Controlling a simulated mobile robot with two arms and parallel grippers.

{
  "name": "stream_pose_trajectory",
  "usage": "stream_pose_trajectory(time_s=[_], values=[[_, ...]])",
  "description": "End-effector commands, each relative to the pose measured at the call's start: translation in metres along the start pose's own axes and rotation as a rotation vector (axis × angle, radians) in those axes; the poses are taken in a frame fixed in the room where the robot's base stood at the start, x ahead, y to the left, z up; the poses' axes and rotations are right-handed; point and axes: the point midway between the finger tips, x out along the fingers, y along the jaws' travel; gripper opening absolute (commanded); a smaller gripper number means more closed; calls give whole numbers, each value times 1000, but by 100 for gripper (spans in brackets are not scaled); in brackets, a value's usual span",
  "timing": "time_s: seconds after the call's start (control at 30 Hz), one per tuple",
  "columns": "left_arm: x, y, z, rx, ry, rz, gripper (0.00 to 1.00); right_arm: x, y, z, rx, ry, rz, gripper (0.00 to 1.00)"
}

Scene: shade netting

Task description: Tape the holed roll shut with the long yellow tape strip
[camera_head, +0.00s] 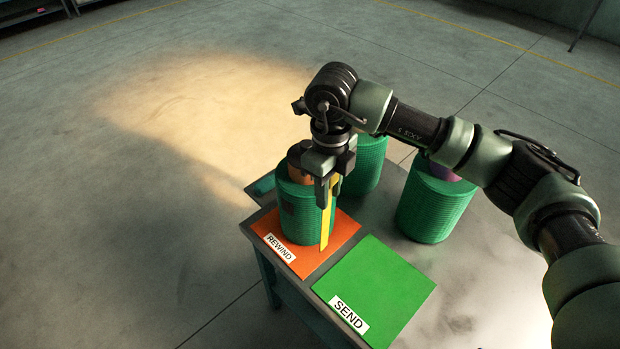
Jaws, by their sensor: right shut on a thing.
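My right gripper (328,190) points down and is shut on the long yellow tape strip (325,228). The strip hangs upright in front of a green netting roll (295,225), its lower end near the orange mat. Whether the strip touches the roll I cannot tell. This roll stands on the orange REWIND mat (335,251) and has a dark square patch on its left side, which may be the hole. My gripper hides part of its top. My left gripper is out of view.
A green SEND mat (385,285) lies empty at the front of the grey table (470,275). Another green roll (435,205) stands at the right, and one more (367,168) stands behind my gripper. A green piece (264,185) lies at the table's left edge.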

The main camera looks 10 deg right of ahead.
Motion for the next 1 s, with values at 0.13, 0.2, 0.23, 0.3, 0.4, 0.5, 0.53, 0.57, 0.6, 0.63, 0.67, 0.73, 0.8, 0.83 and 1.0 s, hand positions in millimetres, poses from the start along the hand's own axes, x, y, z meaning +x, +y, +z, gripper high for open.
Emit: stream_pose_trajectory(time_s=[0.13, 0.2, 0.23, 0.3, 0.4, 0.5, 0.53, 0.57, 0.6, 0.63, 0.67, 0.73, 0.8, 0.83, 1.0], values=[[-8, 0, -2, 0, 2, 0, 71, -2, 4, 22, 401, 5, 12, 0], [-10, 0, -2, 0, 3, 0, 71, -2, 6, 29, 550, 5, 14, 0], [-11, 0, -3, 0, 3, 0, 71, -2, 6, 31, 603, 5, 15, 0], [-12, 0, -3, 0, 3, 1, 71, -2, 8, 35, 704, 6, 17, 0], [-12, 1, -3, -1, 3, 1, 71, -1, 8, 39, 795, 6, 18, 0], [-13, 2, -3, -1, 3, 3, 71, 0, 9, 40, 832, 6, 19, 0], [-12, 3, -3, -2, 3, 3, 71, 0, 9, 40, 835, 6, 19, 0], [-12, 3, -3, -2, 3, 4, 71, 0, 9, 40, 837, 6, 19, 0], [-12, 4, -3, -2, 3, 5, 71, 0, 9, 40, 837, 6, 19, 0], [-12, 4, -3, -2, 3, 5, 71, 0, 9, 40, 836, 6, 19, 0], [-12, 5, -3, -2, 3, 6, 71, 0, 9, 40, 836, 6, 19, 0], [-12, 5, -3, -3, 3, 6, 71, 0, 9, 40, 835, 6, 19, 0], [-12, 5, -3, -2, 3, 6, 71, 0, 9, 40, 834, 5, 19, 0], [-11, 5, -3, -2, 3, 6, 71, 0, 8, 40, 834, 5, 19, 0], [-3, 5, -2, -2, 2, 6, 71, 4, 7, 41, 834, 7, 19, 0]])
